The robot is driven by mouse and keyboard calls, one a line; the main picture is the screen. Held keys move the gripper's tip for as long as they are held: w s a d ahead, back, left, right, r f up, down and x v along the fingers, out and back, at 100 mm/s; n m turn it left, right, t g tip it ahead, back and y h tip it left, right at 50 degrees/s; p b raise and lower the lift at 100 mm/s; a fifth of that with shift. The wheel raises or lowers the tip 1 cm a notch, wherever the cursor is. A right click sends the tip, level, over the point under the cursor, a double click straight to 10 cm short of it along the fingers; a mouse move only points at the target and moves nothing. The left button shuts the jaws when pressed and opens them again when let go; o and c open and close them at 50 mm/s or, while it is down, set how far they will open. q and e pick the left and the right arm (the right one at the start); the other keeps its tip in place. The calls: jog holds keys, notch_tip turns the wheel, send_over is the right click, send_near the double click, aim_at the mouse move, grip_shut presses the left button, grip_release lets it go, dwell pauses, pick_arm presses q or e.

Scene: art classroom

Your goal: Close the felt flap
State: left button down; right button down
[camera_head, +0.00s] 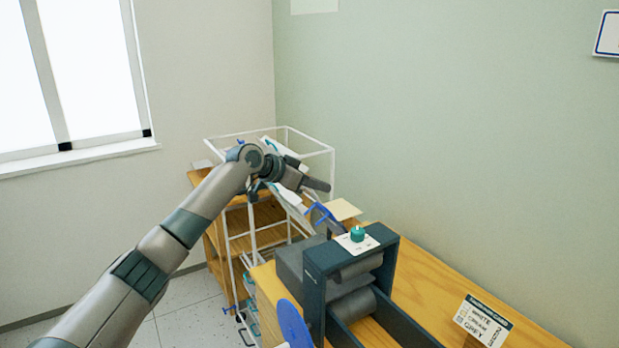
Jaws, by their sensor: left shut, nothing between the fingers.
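A dark press (318,268) with grey rollers (356,303) stands on the wooden bench at the lower middle. A teal knob (357,234) sits on a white dial plate on its top. A grey panel (292,264) shows at the press's left side; I cannot tell whether it is the felt flap. My left arm reaches in from the lower left. My left gripper (325,187) is shut and empty, pointing right, above and behind the press in the picture and apart from it. My right gripper is not in view.
A white wire rack (333,165) and a wooden shelf unit (214,240) stand behind my left arm. A blue clamp-like item (318,213) is near the press. A blue disc (292,325) is at the press's front left. A label card (483,320) lies on the bench (432,285) at right.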

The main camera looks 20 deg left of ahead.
pick_arm(q)
jog(key=p+x, duration=0.1)
jog(key=x, duration=0.2)
jog(key=shift+w+d, duration=0.2)
jog(key=shift+s+a+f+p, duration=0.65)
jog(key=shift+s+f+p, duration=0.1)
jog(key=shift+f+p, duration=0.2)
jog(key=shift+s+a+f+p, duration=0.35)
jog(key=shift+s+f, duration=0.1)
jog(key=shift+f, duration=0.1)
